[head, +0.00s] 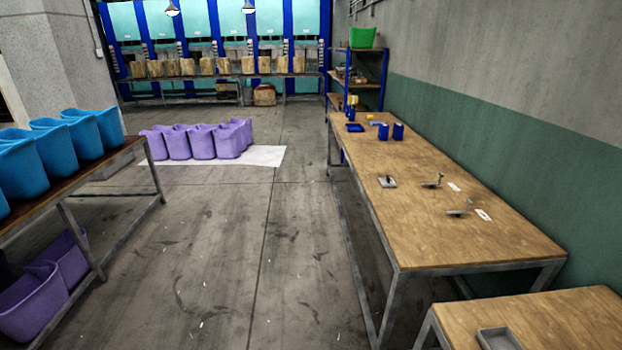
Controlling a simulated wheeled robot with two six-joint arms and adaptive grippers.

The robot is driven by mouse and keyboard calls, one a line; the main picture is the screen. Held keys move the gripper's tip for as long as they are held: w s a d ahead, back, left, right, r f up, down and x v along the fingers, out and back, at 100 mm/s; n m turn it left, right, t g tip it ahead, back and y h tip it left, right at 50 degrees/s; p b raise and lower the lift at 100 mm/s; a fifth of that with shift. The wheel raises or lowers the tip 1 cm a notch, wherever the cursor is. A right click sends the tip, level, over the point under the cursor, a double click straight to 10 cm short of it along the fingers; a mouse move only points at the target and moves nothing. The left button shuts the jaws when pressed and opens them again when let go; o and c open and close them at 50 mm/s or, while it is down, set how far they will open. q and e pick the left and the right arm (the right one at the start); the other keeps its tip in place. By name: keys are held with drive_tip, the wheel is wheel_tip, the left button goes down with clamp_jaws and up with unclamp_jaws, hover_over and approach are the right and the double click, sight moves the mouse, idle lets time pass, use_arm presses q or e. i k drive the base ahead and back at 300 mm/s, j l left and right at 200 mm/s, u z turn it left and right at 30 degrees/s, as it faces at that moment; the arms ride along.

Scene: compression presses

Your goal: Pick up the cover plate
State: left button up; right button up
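A small flat grey plate with a dark knob or hole on it (387,182) lies on the long wooden table (450,226) to the right; it may be the cover plate, but it is too small to be sure. Two grey metal pieces with upright parts, one farther (433,182) and one nearer (461,209), stand to its right on the same table. Neither of my grippers is in view.
Blue containers (397,131) stand at the table's far end. A grey tray (499,339) sits on the nearer table. Blue bins (20,168) fill the left bench. Purple bins (202,142) stand on a white sheet. The middle floor (225,250) is clear.

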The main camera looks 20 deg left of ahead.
sight(387, 181)
drive_tip(key=i+j, duration=0.8)
drive_tip(key=i, duration=0.2)
drive_tip(key=i+j, duration=0.35)
drive_tip(key=i, duration=0.15)
drive_tip(key=j+u, duration=0.05)
